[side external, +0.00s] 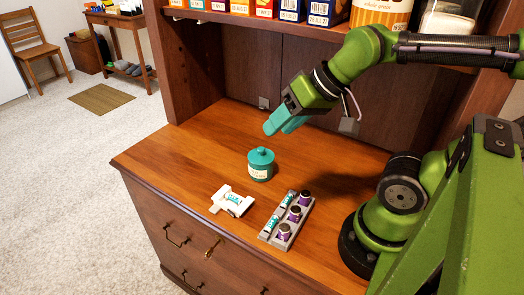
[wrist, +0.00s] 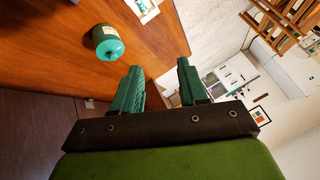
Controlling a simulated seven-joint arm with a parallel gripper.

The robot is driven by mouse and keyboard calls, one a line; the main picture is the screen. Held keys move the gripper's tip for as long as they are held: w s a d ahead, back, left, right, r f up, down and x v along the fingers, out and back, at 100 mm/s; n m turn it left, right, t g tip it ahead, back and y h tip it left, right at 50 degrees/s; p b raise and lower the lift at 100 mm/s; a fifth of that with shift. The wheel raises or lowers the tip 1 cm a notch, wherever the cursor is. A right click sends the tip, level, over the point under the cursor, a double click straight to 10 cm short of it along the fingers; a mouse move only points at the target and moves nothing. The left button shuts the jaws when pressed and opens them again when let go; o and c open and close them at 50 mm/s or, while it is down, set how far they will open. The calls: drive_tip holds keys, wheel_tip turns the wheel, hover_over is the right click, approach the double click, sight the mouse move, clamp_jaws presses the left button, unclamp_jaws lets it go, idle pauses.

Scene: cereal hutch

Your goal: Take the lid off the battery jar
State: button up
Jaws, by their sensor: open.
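The battery jar (side external: 260,170) is a small teal jar with a pale label, standing upright on the wooden counter. Its teal lid (side external: 261,155) with a round knob sits on top. The jar also shows at the upper left of the wrist view, where its lid (wrist: 109,49) faces the camera. My gripper (side external: 285,122) has teal fingers and hangs in the air above the counter, behind and above the jar, touching nothing. In the wrist view the fingers (wrist: 162,85) are spread apart with nothing between them.
A white battery holder (side external: 231,201) lies in front of the jar. A grey tray (side external: 287,218) with several batteries and dark-capped bottles lies right of it. A shelf (side external: 280,20) of boxes and jars is above. The counter left of the jar (side external: 190,150) is clear.

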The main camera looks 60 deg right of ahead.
drive_tip(key=o, duration=1.1)
drive_tip(key=n+g+h, duration=0.2)
drive_tip(key=n+g, duration=0.5)
drive_tip(key=n, duration=0.6)
hover_over(261, 148)
drive_tip(key=f, duration=0.1)
wheel_tip(261, 148, down, 17)
